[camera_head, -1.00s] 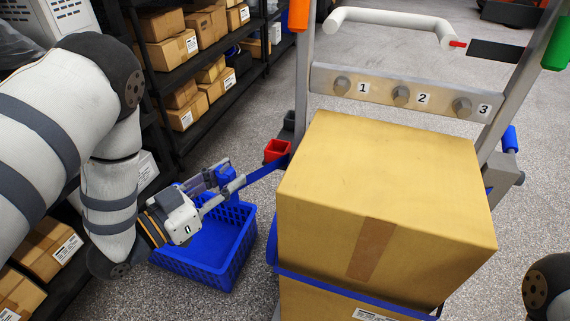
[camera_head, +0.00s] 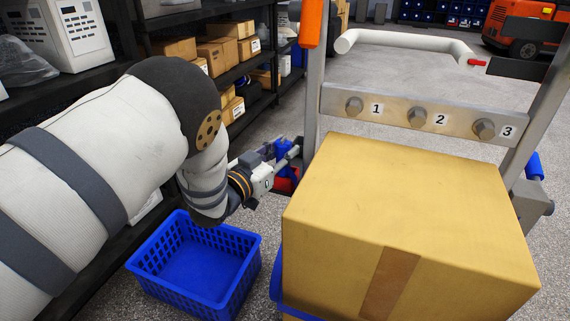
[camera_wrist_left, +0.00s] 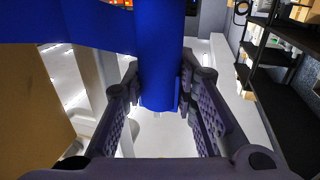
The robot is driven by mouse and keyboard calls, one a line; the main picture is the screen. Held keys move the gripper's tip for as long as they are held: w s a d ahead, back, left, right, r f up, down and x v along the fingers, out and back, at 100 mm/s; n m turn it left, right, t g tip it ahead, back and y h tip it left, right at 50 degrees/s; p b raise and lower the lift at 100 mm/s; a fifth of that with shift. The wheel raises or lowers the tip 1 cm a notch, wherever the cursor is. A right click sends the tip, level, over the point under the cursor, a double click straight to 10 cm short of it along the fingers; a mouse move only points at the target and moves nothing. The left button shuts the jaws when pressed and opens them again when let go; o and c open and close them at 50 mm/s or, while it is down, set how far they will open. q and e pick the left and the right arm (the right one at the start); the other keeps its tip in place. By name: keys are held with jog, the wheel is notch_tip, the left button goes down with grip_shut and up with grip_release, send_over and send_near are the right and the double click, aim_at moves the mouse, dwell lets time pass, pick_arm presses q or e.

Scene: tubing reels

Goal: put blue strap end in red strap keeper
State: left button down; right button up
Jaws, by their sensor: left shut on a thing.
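My left gripper (camera_head: 284,155) is beside the cart's left upright, shut on the blue strap end (camera_head: 283,147). In the left wrist view the blue strap end (camera_wrist_left: 160,55) is a thick blue cylinder upright between the two ridged fingers (camera_wrist_left: 160,92), with the flat blue strap running off to the left. The red strap keeper (camera_head: 285,185) shows just below the gripper, partly hidden by it. I cannot tell whether the strap end is inside it or above it. My right gripper is not in view.
A large cardboard box (camera_head: 410,220) sits on the cart just right of the gripper. The cart's upright (camera_head: 314,100) and numbered bar (camera_head: 425,117) stand close by. A blue basket (camera_head: 195,265) is on the floor at left, with shelves of boxes (camera_head: 222,50) behind.

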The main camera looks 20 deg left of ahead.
pick_arm(q)
jog(key=f, duration=0.1)
jog(key=f+b, duration=0.1)
jog(key=f, duration=0.1)
jog(key=shift+w+d+f, duration=0.15)
jog(key=shift+w+f, duration=0.15)
jog(key=shift+w, duration=0.1)
jog(key=c, duration=1.3)
grip_release()
jog(key=shift+s, duration=0.1)
